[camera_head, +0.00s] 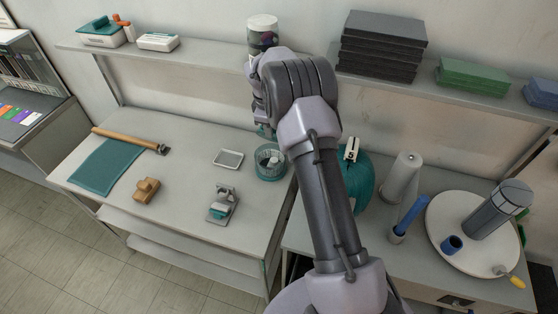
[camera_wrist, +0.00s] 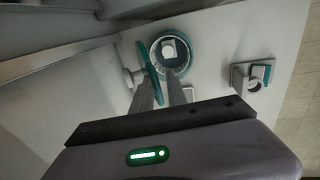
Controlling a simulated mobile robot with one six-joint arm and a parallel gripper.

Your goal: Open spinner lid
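The spinner (camera_head: 271,164) is a teal, round basket with a mesh-like wall on the left worktable, and its top is uncovered. In the wrist view the spinner (camera_wrist: 185,44) shows as a teal ring with a pale block inside. Its lid (camera_wrist: 149,66) is a thin teal-edged disc seen nearly edge-on, steeply tilted at the spinner's left side, with a grey knob (camera_wrist: 130,78). The left finger overlaps the lid; contact cannot be told.
A small tray (camera_head: 228,159), a grey device (camera_head: 221,205) and a wooden block (camera_head: 146,190) lie near the spinner. A shelf above holds a jar (camera_head: 263,30). The right worktable carries a round board (camera_head: 455,255).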

